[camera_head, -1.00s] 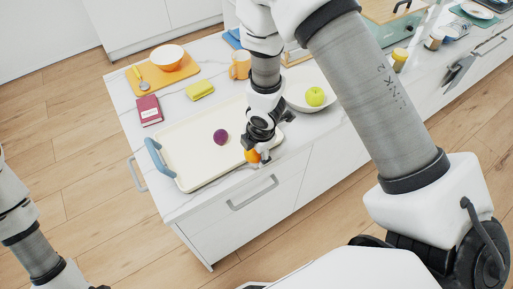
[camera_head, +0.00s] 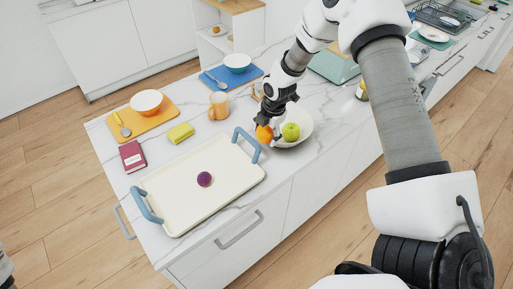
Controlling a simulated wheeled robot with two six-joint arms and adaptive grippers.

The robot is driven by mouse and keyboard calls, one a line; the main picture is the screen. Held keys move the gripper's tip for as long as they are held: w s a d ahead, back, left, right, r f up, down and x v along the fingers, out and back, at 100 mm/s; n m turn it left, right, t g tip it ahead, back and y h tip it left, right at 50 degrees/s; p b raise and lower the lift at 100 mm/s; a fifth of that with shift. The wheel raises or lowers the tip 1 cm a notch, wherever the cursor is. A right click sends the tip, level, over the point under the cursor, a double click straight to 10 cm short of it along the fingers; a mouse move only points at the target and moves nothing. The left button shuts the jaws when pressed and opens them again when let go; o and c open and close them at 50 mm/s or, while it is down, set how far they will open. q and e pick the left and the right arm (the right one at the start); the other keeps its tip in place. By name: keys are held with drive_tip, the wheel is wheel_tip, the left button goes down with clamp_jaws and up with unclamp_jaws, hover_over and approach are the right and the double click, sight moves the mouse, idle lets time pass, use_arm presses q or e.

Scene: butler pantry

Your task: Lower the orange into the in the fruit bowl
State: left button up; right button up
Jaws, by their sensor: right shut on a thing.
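The orange (camera_head: 264,134) is held in my right gripper (camera_head: 266,123), which is shut on it. The orange shows at the left rim of the white fruit bowl (camera_head: 299,119); I cannot tell whether it touches the bowl. A green apple (camera_head: 291,131) sits in the bowl, just right of the orange. My gripper and wrist hide the left and back part of the bowl. Only a small piece of my left arm shows at the lower left edge; its gripper is out of view.
A cream tray (camera_head: 185,213) with blue handles lies left of the bowl, holding a purple plum (camera_head: 204,179). A blue mat (camera_head: 211,84) lies behind.

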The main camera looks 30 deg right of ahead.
drive_tip(key=w+d+b, duration=0.5)
drive_tip(key=d, duration=0.3)
drive_tip(key=w+d+b, duration=0.5)
drive_tip(key=d, duration=0.4)
drive_tip(key=shift+w+d+f, duration=0.15)
drive_tip(key=shift+w+f, duration=0.05)
drive_tip(key=shift+f, duration=0.2)
drive_tip(key=shift+f+b, duration=0.15)
drive_tip(key=shift+b, duration=0.2)
drive_tip(key=shift+f+b, duration=1.55)
drive_tip(key=shift+f, duration=0.8)
drive_tip(key=shift+f+b, duration=0.45)
drive_tip(key=shift+f, duration=0.2)
